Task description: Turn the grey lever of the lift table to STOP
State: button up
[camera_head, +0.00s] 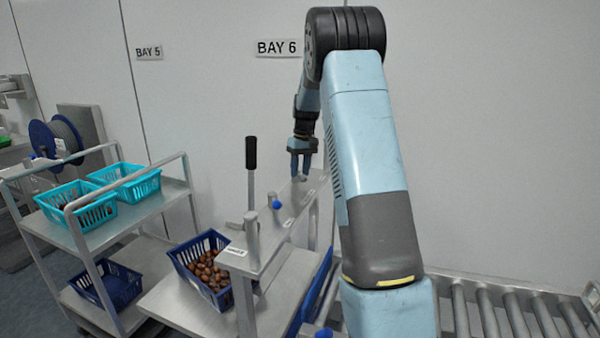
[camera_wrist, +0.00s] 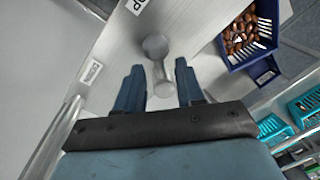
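The grey lever (camera_wrist: 156,48) shows in the wrist view, with a round hub and a short arm reaching back between my fingers. It sits on the pale top rail (camera_wrist: 187,35) of the lift table. My gripper (camera_wrist: 159,66) is open, with one blue finger on each side of the lever and a visible gap to both. In the head view my gripper (camera_head: 299,168) is over the far part of the rail, and the lever's small grey end shows just below it. A partly cut label (camera_wrist: 138,4) ending in "OP" lies beyond the hub; another label (camera_wrist: 92,72) lies left.
A black-gripped upright handle (camera_head: 251,155) and a blue-knobbed post (camera_head: 276,205) stand nearer along the table. A dark blue crate (camera_head: 216,290) of dates sits at its left. A trolley (camera_head: 122,235) with turquoise baskets stands further left. A roller conveyor (camera_head: 490,310) is at right.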

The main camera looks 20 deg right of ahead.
jog(key=shift+f, duration=0.55)
jog(key=shift+c, duration=0.4)
grip_shut()
